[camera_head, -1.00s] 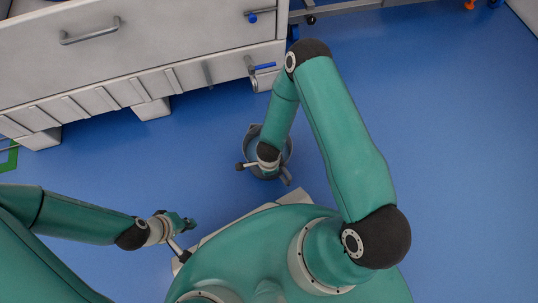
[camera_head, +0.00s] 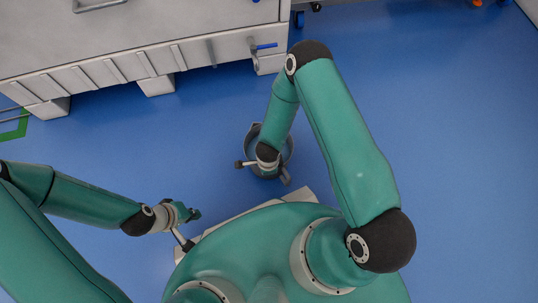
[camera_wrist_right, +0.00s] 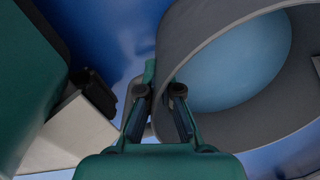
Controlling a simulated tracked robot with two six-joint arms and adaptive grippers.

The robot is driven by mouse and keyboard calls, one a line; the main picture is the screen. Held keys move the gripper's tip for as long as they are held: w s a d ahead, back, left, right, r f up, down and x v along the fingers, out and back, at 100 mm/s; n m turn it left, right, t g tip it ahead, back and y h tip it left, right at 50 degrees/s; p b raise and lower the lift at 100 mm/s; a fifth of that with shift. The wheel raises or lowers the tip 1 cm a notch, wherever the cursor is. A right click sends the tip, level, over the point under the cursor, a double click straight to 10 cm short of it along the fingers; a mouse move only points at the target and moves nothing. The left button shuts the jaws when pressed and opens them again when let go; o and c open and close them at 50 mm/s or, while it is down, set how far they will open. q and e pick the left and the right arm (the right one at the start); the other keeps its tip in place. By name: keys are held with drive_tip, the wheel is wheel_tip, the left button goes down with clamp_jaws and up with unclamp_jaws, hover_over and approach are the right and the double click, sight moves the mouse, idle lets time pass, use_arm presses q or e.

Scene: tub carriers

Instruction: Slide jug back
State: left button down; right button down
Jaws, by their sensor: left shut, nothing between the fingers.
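The grey jug (camera_head: 285,152) is in front of my body in the head view, partly hidden behind my right forearm and wrist. In the right wrist view its round grey rim (camera_wrist_right: 190,38) fills the upper right, with a pale blue surface inside. My right gripper (camera_wrist_right: 160,90) has its two fingers close together on either side of a part of the jug at its edge, and holds it. The fingertips are hidden in the head view. My left gripper (camera_head: 192,214) is shut and empty, to the left of the jug and apart from it.
Blue floor (camera_head: 450,150) is open at the right. A green floor marking (camera_head: 14,125) lies at the far left.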

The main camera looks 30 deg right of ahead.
drive_tip(key=shift+s, duration=0.15)
drive_tip(key=c, duration=1.2)
unclamp_jaws()
drive_tip(key=shift+c, duration=0.2)
wheel_tip(320, 180, up, 12)
drive_tip(key=shift+s+a, duration=0.15)
drive_tip(key=shift+s, duration=0.15)
drive_tip(key=shift+f, duration=0.1)
